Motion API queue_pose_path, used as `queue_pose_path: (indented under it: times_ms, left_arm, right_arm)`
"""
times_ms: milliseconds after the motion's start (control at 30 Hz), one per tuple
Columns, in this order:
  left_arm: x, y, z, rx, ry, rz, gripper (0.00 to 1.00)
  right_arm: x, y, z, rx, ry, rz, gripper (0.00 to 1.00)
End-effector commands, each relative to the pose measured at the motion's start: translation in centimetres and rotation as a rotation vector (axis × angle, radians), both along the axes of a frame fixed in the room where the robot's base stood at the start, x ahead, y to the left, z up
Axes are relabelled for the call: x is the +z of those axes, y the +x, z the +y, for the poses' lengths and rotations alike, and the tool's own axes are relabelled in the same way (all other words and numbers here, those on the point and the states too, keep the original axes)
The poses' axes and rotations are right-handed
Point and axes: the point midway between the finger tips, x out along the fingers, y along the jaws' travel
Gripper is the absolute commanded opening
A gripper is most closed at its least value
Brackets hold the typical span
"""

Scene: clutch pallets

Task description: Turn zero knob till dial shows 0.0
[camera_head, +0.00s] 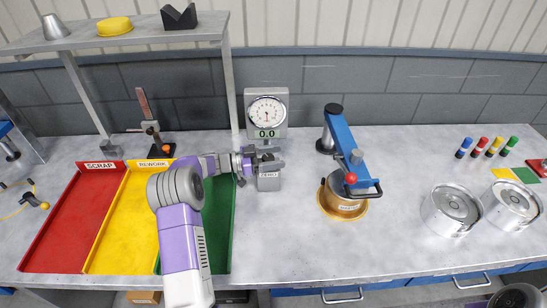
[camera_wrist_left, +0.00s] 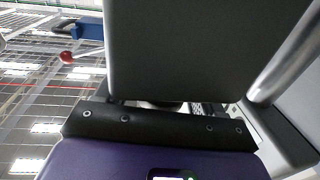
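The dial gauge (camera_head: 267,110) stands at the back of the bench; its digital display (camera_head: 266,133) reads 0.0. A grey block labelled ZERO (camera_head: 269,182) sits in front of it. My left gripper (camera_head: 272,158) is at the top of this block, just below the display, its fingers pointing right with a small gap between them. The zero knob is not clearly visible; the fingers seem to cover it, and I cannot tell whether they grip it. In the left wrist view a large grey surface fills the middle and no fingertips are clear.
Red SCRAP (camera_head: 65,225), yellow REWORK (camera_head: 110,225) and green trays lie on the left, partly under my left arm. A blue press (camera_head: 341,135) with a red-knobbed lever stands right of the gauge. Metal drums (camera_head: 449,215) stand further right. The front bench middle is clear.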

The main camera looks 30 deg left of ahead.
Motion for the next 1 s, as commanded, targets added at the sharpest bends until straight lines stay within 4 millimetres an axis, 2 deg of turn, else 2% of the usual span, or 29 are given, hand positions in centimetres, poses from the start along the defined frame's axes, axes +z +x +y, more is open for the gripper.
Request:
queue_pose_path:
  times_ms: [267, 367, 700, 1000]
  left_arm:
    - [-0.2, -0.1, 0.1, 0.001, 0.0, 0.004, 0.68]
    - [-0.1, -0.6, 0.8, 0.003, 0.0, 0.004, 0.68]
    - [-0.1, -4.0, 5.0, 0.003, 0.0, 0.003, 0.68]
    - [-0.1, -4.8, 5.9, 0.0, 0.0, 0.002, 0.68]
  right_arm:
    - [0.0, 0.0, 0.0, 0.0, 0.0, 0.0, 0.44]
    - [0.1, 0.0, 0.0, 0.0, 0.0, 0.0, 0.44]
    - [0.5, 0.0, 0.0, 0.0, 0.0, 0.0, 0.44]
    - [0.5, 0.0, 0.0, 0.0, 0.0, 0.0, 0.44]
